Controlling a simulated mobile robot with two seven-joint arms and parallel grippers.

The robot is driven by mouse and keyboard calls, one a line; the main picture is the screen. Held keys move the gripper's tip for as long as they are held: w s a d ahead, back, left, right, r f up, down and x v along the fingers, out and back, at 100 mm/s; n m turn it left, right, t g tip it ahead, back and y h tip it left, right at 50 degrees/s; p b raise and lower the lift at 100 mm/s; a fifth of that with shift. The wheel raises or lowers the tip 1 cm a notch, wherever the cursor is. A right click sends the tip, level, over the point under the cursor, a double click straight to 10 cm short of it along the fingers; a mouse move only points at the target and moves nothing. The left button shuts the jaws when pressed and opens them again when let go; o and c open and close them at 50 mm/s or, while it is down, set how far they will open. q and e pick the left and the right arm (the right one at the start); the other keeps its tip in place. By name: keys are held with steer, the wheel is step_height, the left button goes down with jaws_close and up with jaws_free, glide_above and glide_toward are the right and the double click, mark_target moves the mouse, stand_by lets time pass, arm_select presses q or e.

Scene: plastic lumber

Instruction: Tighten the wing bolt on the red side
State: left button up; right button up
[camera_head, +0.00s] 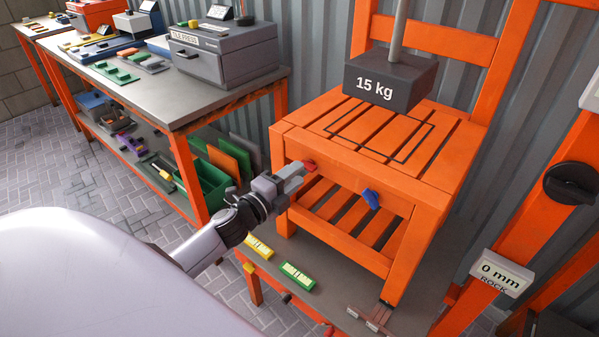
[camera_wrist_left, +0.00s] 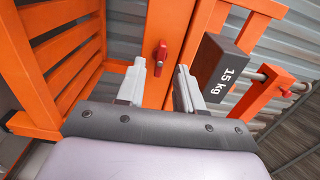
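The red wing bolt (camera_head: 309,165) sits on the front rail of an orange slatted chair (camera_head: 345,165), near its left corner. In the left wrist view the red wing bolt (camera_wrist_left: 161,56) stands upright, ahead of the gap between the fingers. My left gripper (camera_head: 298,177) is beside the bolt in the head view. Its fingers are apart, with nothing between them, in the left wrist view (camera_wrist_left: 160,88). A blue wing bolt (camera_head: 371,199) is on the same rail, further right. My right gripper is in neither view.
A dark 15 kg weight (camera_head: 388,79) on a rod is above the seat. A yellow block (camera_head: 258,247) and a green block (camera_head: 297,276) are on the grey surface below. A workbench (camera_head: 175,99) with boxes stands left. A 0 mm display (camera_head: 501,273) is at right.

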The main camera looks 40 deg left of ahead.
arm_select(q)
steer(key=shift+s+a, duration=0.2)
steer(key=shift+s, duration=1.95)
steer(key=s+d+f+n+g, duration=0.7)
steer(key=s+d+f+n, duration=0.8)
steer(key=s+f+n, duration=0.1)
steer(key=s+f, duration=0.1)
steer(key=s, duration=0.1)
steer(key=shift+s+g+h, duration=0.3)
